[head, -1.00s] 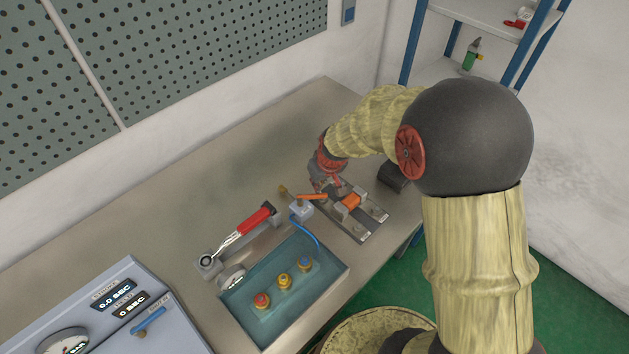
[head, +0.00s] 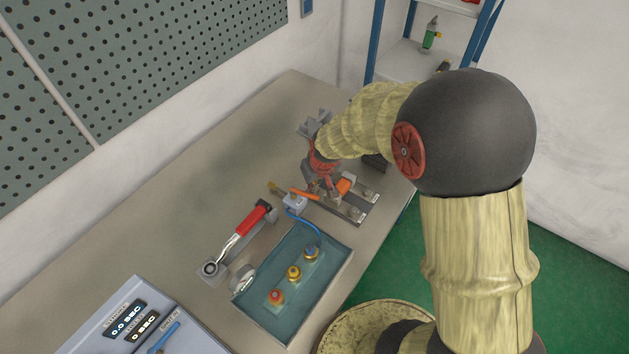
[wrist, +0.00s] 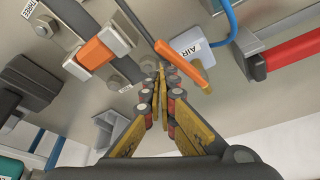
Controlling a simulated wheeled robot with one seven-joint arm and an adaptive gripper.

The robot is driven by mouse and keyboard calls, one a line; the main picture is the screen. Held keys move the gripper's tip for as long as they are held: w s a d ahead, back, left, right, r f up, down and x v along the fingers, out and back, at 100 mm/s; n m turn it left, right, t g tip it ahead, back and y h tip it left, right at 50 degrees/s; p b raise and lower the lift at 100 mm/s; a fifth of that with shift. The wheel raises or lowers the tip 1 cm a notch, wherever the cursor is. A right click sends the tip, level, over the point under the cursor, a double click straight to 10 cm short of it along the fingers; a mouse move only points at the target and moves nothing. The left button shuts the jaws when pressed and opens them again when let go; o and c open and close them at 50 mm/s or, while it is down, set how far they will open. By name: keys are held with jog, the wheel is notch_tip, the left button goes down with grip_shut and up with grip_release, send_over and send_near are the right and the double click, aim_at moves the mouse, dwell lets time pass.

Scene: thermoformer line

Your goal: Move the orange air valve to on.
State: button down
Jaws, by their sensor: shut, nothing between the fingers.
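The air valve shows as an orange lever (head: 305,194) at a pale block (head: 295,204) between the red-handled lever and the clamp rail. In the wrist view the orange lever (wrist: 186,67) lies slantwise beside the block marked AIR (wrist: 200,50), which has a blue hose. My gripper (wrist: 162,74) is shut and empty, its fingertips close together just left of the lever's orange end. I cannot tell whether they touch it. In the head view my gripper (head: 322,186) is low over the bench by the lever, partly hidden by my arm. No on mark is legible.
A grey rail with an orange block (head: 343,186) lies right of the valve. A red-handled lever (head: 251,220) stands to the left, and a teal button box (head: 335,287) in front. The bench's back left (head: 190,170) is clear. Blue-framed shelves (head: 400,60) stand behind.

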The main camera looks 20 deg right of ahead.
jog(key=shift+s+a, duration=0.3)
jog(key=shift+s, duration=0.6)
jog(key=shift+a, duration=0.15)
